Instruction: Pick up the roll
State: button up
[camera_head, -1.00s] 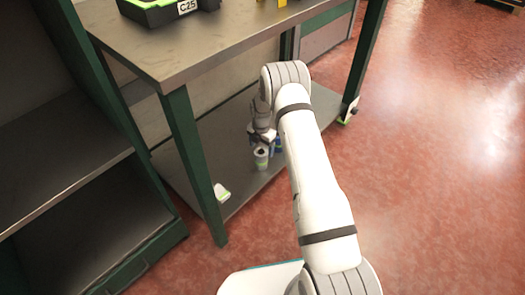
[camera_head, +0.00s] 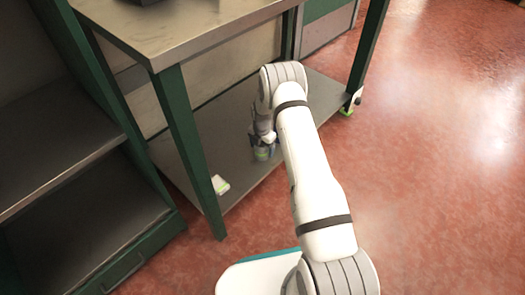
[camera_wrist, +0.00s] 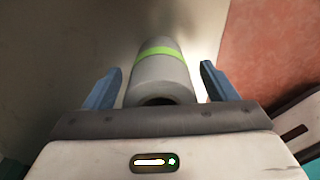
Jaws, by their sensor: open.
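The roll (camera_wrist: 160,75) is a grey cylinder with a bright green band. In the wrist view it sits between the two blue fingers of my gripper (camera_wrist: 160,88), with a gap on each side. My gripper is open around it. In the head view the roll (camera_head: 262,154) stands on the lower shelf (camera_head: 225,130) of the table, partly hidden by my gripper (camera_head: 264,142), which reaches down to it. Whether a finger touches the roll cannot be told in the head view.
A small white and green object (camera_head: 220,184) lies near the shelf's front edge, left of the roll. The tabletop (camera_head: 185,28) overhangs the shelf, with a green leg (camera_head: 188,150) at the front. Another shelf unit (camera_head: 60,150) stands at left. Red floor is clear at right.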

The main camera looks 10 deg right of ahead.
jog(key=c, duration=1.1)
